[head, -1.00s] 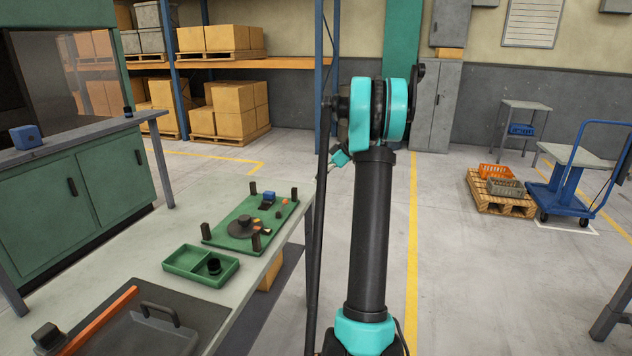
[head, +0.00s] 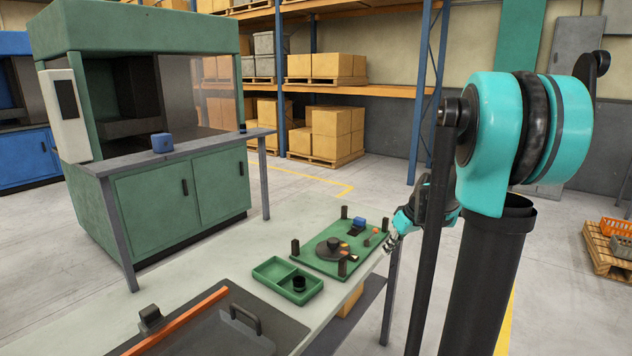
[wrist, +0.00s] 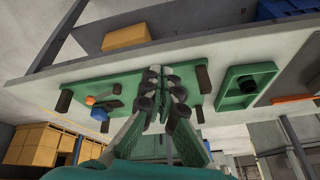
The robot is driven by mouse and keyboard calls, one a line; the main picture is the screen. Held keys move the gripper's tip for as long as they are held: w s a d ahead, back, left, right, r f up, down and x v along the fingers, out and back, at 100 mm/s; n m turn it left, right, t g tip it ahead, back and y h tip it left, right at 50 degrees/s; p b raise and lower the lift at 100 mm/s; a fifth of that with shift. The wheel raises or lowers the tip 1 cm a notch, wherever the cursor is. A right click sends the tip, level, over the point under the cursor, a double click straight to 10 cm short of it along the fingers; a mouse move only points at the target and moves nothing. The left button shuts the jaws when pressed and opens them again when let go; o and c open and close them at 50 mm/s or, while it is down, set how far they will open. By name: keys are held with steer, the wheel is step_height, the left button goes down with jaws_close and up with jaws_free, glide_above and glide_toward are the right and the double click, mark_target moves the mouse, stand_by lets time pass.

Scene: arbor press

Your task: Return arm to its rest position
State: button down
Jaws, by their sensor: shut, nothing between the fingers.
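My arm rises on the right of the head view, with its teal joint near the camera. My gripper (head: 390,243) is past the table's right edge, partly behind my arm. In the wrist view my gripper (wrist: 163,72) has its fingertips together with nothing between them. It is apart from the table and the green fixture board (head: 318,262), which shows behind the fingers in the wrist view (wrist: 82,92). The board carries dark posts, a round dark piece, a blue block and small orange parts.
The worktable (head: 225,262) also holds a green two-part tray (head: 268,271) with a black round part, and a dark plate with an orange bar (head: 178,322). A green machine cabinet (head: 150,215) stands behind. A blue rack post (head: 420,95) is at the back.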

steer(key=s+a+f+m+h, duration=0.1)
steer(key=s+f+m, duration=0.1)
steer(key=s, duration=0.6)
steer(key=s+a+f+m+h, duration=0.1)
steer(key=s+f, duration=0.3)
steer(key=s, duration=0.4)
steer(key=s+a+f+m+h, duration=0.1)
steer(key=s+f+m, duration=0.1)
steer(key=s, duration=0.5)
steer(key=shift+s+a+f+m+t+h, duration=0.3)
steer(key=shift+s+f+m+t, duration=0.1)
steer(key=shift+f, duration=0.5)
